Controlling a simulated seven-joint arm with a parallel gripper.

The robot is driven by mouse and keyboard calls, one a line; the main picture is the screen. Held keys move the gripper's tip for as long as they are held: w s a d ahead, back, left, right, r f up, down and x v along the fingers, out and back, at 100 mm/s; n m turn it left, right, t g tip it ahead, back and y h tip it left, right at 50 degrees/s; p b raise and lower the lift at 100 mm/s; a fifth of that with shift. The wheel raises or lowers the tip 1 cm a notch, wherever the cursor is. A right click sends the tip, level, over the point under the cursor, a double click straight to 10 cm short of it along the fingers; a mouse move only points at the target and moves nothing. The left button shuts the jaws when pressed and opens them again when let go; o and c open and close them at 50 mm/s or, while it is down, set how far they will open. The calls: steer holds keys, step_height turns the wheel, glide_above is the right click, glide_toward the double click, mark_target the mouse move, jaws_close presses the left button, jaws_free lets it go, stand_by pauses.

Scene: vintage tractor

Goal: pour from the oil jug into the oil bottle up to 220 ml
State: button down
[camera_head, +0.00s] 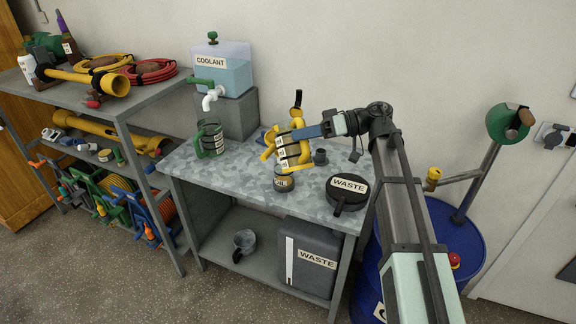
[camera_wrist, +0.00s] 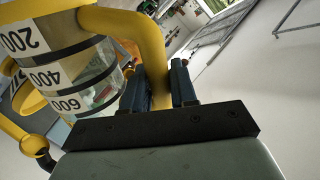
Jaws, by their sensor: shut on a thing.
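The oil jug (camera_head: 290,152) is yellow and clear with dark bands and white number labels. It is held tilted above the galvanised bench top. My gripper (camera_head: 308,131) is shut on its yellow handle; in the wrist view the handle (camera_wrist: 150,40) runs between the blue fingers (camera_wrist: 170,85). The liquid levels and any stream cannot be made out.
A green-handled jug (camera_head: 210,138) stands at the left, below the coolant tank's (camera_head: 225,70) tap.

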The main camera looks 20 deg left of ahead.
mark_target(300, 121)
steer(key=shift+w+a+r+m, duration=0.1)
steer(key=shift+r+m, duration=0.05)
steer(key=shift+r, duration=0.2)
steer(key=shift+w+a+r+m, duration=0.1)
steer(key=shift+r+m, duration=0.05)
steer(key=shift+r, duration=0.2)
steer(key=shift+r, duration=0.1)
stand_by(0.4)
steer(key=shift+w+a+r+m+h, duration=0.1)
steer(key=shift+w+a+m+h, duration=0.2)
steer(key=shift+m, duration=0.1)
steer(key=shift+w+r+g, duration=0.1)
steer(key=shift+g, duration=0.2)
steer(key=shift+w+a+r+m, duration=0.1)
steer(key=shift+a+r+m, duration=0.05)
steer(key=shift+m, duration=0.15)
stand_by(1.2)
steer(key=shift+w+a+r, duration=0.1)
steer(key=shift+w+r, duration=0.05)
steer(key=shift+r, duration=0.05)
steer(key=shift+w+a+r+m+h, duration=0.3)
steer(key=shift+r+m+h, duration=0.1)
steer(key=shift+r+m, duration=0.15)
stand_by(3.8)
